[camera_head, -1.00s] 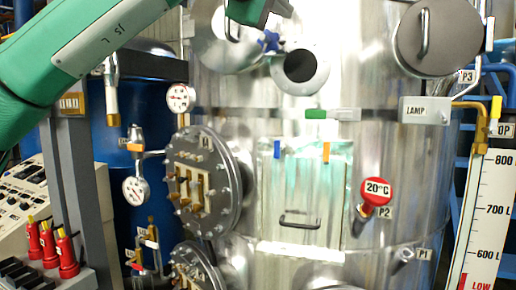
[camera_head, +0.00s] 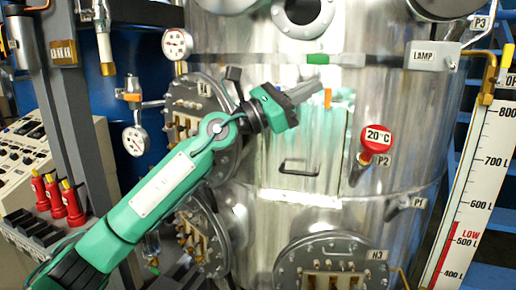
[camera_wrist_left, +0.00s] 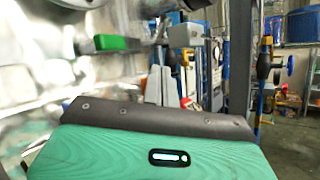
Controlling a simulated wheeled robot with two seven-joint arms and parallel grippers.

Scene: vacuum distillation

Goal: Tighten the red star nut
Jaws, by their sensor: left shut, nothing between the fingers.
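I cannot make out a red star nut in either view. The large steel vessel (camera_head: 390,105) fills the middle of the head view. My left gripper (camera_head: 312,88) is in front of its upper front, beside the glass panel, with its grey fingers pointing up and to the right. In the left wrist view its fingertips (camera_wrist_left: 158,84) show close together with nothing between them. My right gripper is not in view.
A red 20°C knob (camera_head: 376,139) sticks out right of the panel. A green block (camera_head: 318,59) sits on the vessel's band, near my fingers. Bolted hatches stand left and below (camera_head: 335,262). A scale board (camera_head: 490,180) stands at the right.

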